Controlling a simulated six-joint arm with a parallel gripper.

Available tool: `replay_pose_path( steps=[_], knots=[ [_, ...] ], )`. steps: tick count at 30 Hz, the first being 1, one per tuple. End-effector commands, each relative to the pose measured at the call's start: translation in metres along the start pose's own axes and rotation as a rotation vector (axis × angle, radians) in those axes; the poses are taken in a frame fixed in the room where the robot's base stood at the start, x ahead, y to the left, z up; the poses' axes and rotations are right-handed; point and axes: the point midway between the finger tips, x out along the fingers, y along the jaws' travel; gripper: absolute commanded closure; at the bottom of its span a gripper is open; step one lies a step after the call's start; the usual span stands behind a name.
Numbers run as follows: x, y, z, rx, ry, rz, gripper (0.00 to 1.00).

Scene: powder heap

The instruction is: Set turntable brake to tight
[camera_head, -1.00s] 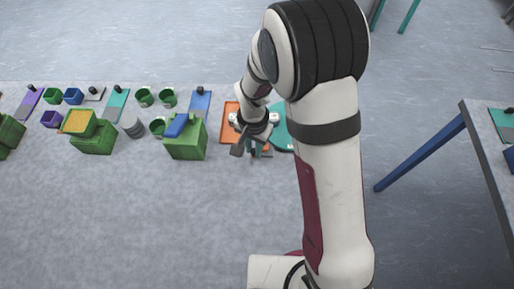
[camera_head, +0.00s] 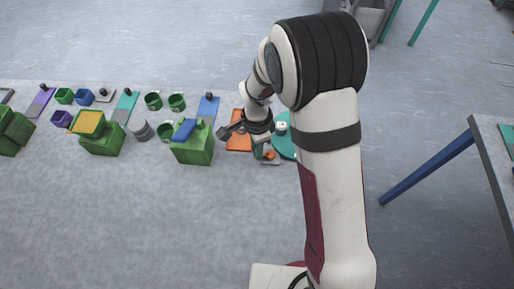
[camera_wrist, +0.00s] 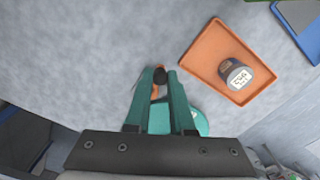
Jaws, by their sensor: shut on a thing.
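The teal turntable disc (camera_head: 284,142) is on the bench, partly hidden behind my arm. It also shows in the wrist view (camera_wrist: 198,122), largely covered by my fingers. A small orange part (camera_head: 269,155) on a grey plate (camera_head: 271,162) sits at its front edge. In the wrist view, my gripper (camera_wrist: 161,75) has its teal fingers shut on a black knob (camera_wrist: 159,78), with an orange strip (camera_wrist: 154,92) beside it, apparently the brake lever. In the head view my gripper (camera_head: 259,153) is low beside the turntable. Brake markings cannot be made out.
An orange tray (camera_head: 237,143) lies just left of the turntable; a labelled canister (camera_wrist: 236,75) stands on it in the wrist view. A green box (camera_head: 194,151) with a blue top (camera_head: 184,130) is further left. The front of the bench (camera_head: 150,220) is clear.

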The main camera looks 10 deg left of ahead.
Motion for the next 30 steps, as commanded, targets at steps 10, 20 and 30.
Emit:
replay_pose_path(
  steps=[10, 20, 30],
  knots=[
    [-0.0011, -0.0023, -0.0011, 0.016, 0.001, -0.006, 1.0],
    [-0.0008, -0.002, -0.001, 0.014, 0.001, -0.005, 0.5],
    [-0.0045, -0.0015, -0.0006, 0.014, 0.001, -0.003, 0.49]
  ],
)
